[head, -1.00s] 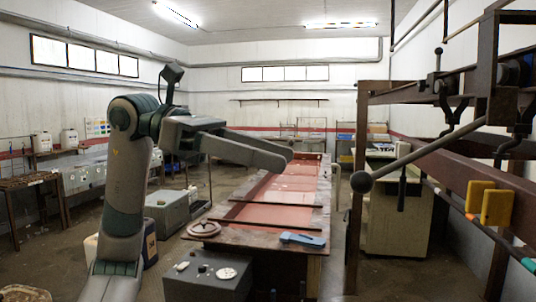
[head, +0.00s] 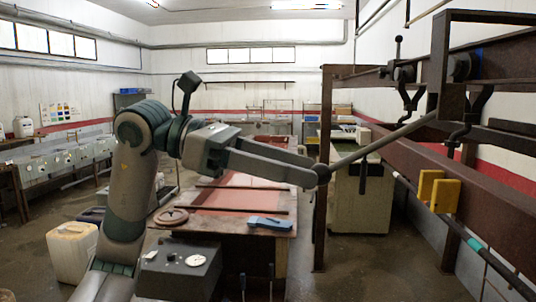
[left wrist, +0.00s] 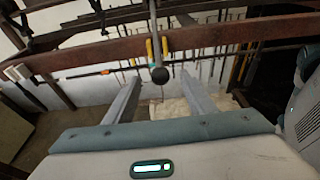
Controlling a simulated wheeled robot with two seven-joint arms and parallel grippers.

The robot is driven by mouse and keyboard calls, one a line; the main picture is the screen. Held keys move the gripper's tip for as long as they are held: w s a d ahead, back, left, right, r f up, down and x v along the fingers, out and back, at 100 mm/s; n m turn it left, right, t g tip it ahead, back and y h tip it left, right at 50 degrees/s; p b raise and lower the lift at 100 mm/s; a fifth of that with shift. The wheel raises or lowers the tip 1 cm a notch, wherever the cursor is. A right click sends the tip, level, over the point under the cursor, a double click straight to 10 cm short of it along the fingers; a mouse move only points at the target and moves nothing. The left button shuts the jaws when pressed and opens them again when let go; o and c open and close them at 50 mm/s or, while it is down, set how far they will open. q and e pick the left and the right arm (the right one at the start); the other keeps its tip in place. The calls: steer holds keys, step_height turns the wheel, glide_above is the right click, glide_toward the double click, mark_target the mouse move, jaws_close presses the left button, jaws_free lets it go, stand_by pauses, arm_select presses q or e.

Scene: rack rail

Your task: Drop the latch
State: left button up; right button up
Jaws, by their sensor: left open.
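A long grey lever with a dark ball knob (head: 322,174) slopes down and left from the rack's rail. I take it for the latch, though I cannot be sure. My left gripper (head: 308,171) is open, its fingertips close to the knob in the head view. In the left wrist view the knob (left wrist: 160,75) shows between and just beyond the tips of the open gripper (left wrist: 158,88), with nothing held. I cannot tell whether a finger touches it. My right gripper is not in view.
The brown rack's post (head: 323,200) and rail (head: 420,170) stand at the right, with yellow blocks (head: 438,192) on the rail. A long table (head: 205,222) with a blue tool (head: 270,223) lies below my left arm. The floor in front of the rack is clear.

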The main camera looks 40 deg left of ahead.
mark_target(320, 185)
arm_select(q)
steer(key=shift+x, duration=2.05)
steer(key=c, duration=0.9)
